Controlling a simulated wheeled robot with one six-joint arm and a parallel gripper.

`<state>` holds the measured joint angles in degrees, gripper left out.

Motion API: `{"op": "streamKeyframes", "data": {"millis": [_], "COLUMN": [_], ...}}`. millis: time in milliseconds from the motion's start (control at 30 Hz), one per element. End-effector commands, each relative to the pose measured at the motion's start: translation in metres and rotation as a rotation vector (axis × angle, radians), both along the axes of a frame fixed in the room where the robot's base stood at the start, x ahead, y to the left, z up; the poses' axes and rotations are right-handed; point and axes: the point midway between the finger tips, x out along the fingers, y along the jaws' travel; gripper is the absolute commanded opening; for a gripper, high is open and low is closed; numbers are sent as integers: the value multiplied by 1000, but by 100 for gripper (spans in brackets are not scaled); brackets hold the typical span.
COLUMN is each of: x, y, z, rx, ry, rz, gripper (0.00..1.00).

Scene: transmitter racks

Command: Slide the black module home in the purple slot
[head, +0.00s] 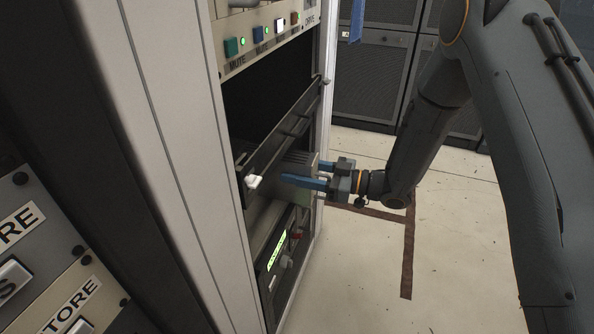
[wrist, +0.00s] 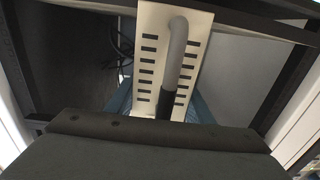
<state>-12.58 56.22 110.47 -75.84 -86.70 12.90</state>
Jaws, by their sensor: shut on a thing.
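My gripper (head: 302,178) has blue fingers and reaches from the right into the rack opening. It is shut on a module (wrist: 152,72), whose cream front plate has rows of dark vent slots and a grey bar handle with a black sleeve. I cannot tell how deep the module sits. No purple marking is visible, so I cannot make out the slot.
A dark rail with a white catch (head: 253,182) crosses the rack front. Above it are a black opening (head: 262,95) and a panel of coloured buttons (head: 258,35). A unit with a green display (head: 277,250) sits below. The floor (head: 450,240) at right is clear.

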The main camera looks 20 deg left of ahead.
Motion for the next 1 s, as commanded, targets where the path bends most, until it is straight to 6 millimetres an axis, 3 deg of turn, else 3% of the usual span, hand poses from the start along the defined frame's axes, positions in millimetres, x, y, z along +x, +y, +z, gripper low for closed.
{"op": "streamKeyframes", "data": {"millis": [1000], "x": [1], "y": [0], "z": [14], "rx": [3], "ry": [-2], "rz": [0], "gripper": [0]}}
